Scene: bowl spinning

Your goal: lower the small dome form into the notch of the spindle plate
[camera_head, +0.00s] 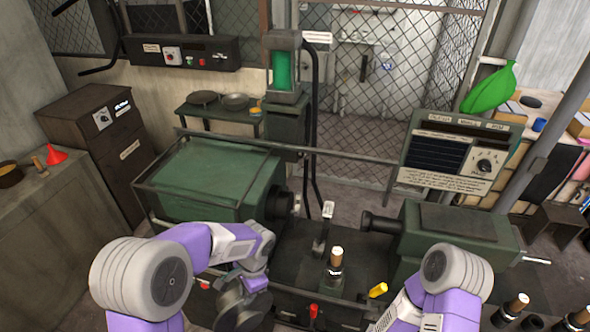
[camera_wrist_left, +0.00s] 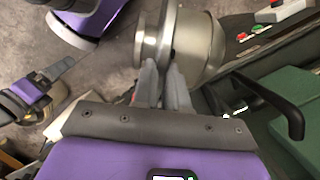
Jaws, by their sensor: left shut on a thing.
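The small dome form (camera_wrist_left: 200,44) is a shiny metal piece with a rounded body and a flanged disc joined by a narrow neck. My left gripper (camera_wrist_left: 163,78) is shut on it around the neck. In the head view the dome form (camera_head: 240,309) hangs in front of the green lathe, low in the picture, partly hidden by my left wrist. The spindle plate (camera_head: 279,204) appears as a dark round face at the right end of the green headstock, well above and apart from the dome form. Its notch is not clear. My right arm enters at lower right; its gripper is out of view.
The headstock (camera_head: 205,182) and the tailstock (camera_head: 450,235) stand at either side of the lathe bed. An upright tool (camera_head: 336,264), a lever (camera_head: 326,225) and a yellow handle (camera_head: 378,290) stand between them. A control panel (camera_head: 458,155) rises behind the tailstock.

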